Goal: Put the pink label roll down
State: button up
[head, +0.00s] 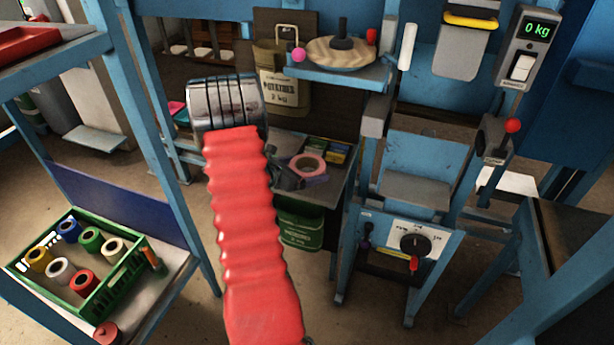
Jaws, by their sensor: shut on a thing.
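The pink label roll (302,173) is a flat ring with its hole showing, over the dark top of a small bench (336,187) in the middle of the head view. My gripper (290,178), dark and partly hidden behind my red arm sleeve, is shut on the left side of the roll. I cannot tell whether the roll touches the bench top.
Small green and yellow boxes (334,151) lie behind the roll. A green bin (300,229) hangs below the bench front. A green crate (110,290) of several coloured rolls stands at lower left. A scale reading 0 kg (530,42) stands at right.

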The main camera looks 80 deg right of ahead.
jog(key=shift+f, duration=1.2)
jog(key=shift+f, duration=0.1)
jog(key=o, duration=0.9)
jog(key=v, duration=1.2)
